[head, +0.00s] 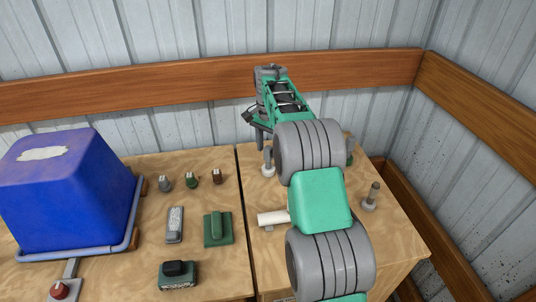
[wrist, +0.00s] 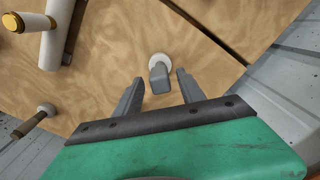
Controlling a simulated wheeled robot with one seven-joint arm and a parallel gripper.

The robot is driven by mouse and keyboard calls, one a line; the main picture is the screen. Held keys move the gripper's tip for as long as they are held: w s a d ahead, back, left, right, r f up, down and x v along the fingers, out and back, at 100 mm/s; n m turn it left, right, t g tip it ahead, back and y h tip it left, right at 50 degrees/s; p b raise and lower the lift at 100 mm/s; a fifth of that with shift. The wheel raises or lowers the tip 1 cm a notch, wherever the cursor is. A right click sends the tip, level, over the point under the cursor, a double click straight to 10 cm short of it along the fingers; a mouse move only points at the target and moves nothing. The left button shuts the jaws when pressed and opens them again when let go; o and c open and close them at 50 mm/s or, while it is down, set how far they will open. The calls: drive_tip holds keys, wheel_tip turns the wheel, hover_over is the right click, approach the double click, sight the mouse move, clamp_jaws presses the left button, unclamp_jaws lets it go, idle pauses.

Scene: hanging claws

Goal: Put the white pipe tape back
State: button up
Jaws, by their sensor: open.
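My gripper (wrist: 159,77) is open, its fingers on either side of a grey upright piece (wrist: 159,80) with a round white disc (wrist: 160,60) at its foot. In the head view my gripper (head: 264,148) reaches down over this white disc (head: 268,171) at the back left of the right-hand bench top. A white cylinder (head: 271,218) lies nearer, partly hidden by my arm. In the wrist view a white tube with a gold ring (wrist: 50,45) shows at upper left. I cannot tell which white item is the pipe tape.
A brownish peg on a pale round base (head: 370,203) stands at the right. On the left bench are a blue bin (head: 70,190), several small knobs, a grey tool (head: 175,224), a green block (head: 217,229) and a green battery-like box (head: 178,276). A wall stands behind.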

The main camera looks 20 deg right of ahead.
wheel_tip(320, 180, up, 9)
drive_tip(key=shift+r, duration=0.1)
drive_tip(key=s+a+r+n+t, duration=0.1)
drive_tip(key=s+a+r+n, duration=0.1)
drive_tip(key=s+a+n, duration=0.3)
drive_tip(key=s+a+r+t, duration=0.1)
drive_tip(key=s+a+r, duration=0.2)
drive_tip(key=s, duration=0.4)
drive_tip(key=s+a+f+n+t, duration=0.1)
drive_tip(key=s+a+f+n, duration=0.1)
drive_tip(key=s, duration=0.6)
drive_tip(key=s+a+f+n+t, duration=0.1)
drive_tip(key=s+a+f+n, duration=0.2)
drive_tip(key=s+f, duration=0.4)
drive_tip(key=shift+s+f+n, duration=0.2)
drive_tip(key=shift+s+n, duration=0.5)
drive_tip(key=shift+s, duration=0.5)
